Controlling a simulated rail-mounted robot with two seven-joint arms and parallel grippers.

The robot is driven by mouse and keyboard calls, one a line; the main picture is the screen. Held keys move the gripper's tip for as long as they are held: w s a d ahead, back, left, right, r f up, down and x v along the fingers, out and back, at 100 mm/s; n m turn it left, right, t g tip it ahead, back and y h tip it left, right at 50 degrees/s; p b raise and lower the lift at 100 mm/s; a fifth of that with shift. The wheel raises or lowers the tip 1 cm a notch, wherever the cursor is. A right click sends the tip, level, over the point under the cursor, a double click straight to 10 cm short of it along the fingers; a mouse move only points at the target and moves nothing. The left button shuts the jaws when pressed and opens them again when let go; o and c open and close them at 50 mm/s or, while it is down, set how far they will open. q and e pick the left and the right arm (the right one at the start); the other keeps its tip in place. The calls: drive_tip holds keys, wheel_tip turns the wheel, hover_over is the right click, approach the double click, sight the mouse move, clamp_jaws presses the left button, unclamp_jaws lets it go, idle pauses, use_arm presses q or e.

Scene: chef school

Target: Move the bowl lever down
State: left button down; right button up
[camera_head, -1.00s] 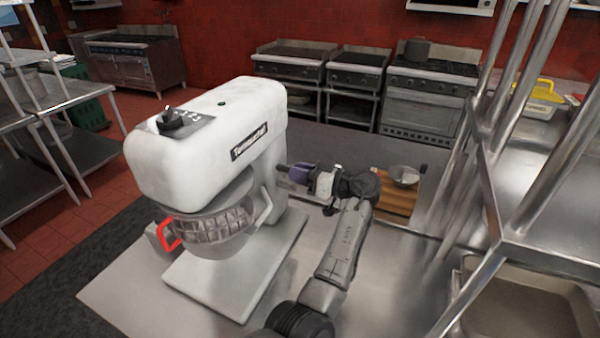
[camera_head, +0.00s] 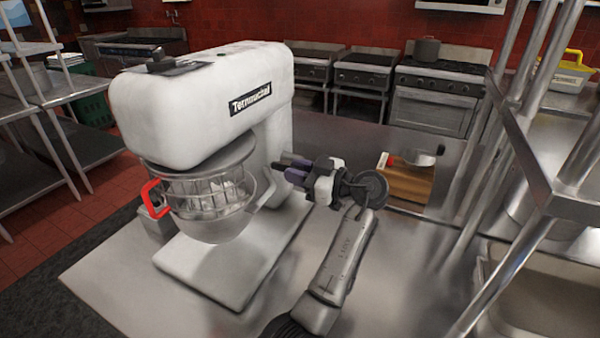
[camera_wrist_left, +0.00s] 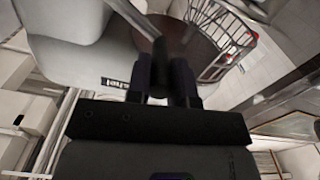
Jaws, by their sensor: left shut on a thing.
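The white stand mixer (camera_head: 205,85) stands on the steel counter with its metal bowl (camera_head: 215,228) under the head. A wire guard with a red handle (camera_head: 152,197) surrounds the bowl's top, and a whisk shows inside. My left gripper (camera_head: 278,168) is beside the mixer's right side, just right of the bowl. In the left wrist view its dark fingers (camera_wrist_left: 168,80) are closed around the dark end of the bowl lever (camera_wrist_left: 159,60). The lever's pale arm runs up to the mixer. In the head view the gripper mostly hides the lever. My right gripper is not in view.
A wooden board (camera_head: 408,185) with a small metal pan (camera_head: 418,158) lies behind my left arm. A metal rack (camera_head: 540,160) stands close on the right. The counter in front of the mixer is clear. Stoves (camera_head: 430,95) line the back wall.

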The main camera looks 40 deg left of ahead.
use_arm(q)
drive_tip(key=shift+s+d+f+b, duration=0.1)
drive_tip(key=shift+s+f+b, duration=0.25)
drive_tip(key=shift+f, duration=0.4)
drive_tip(key=c, duration=1)
unclamp_jaws()
drive_tip(key=v, duration=1.4)
drive_tip(key=shift+c, duration=0.4)
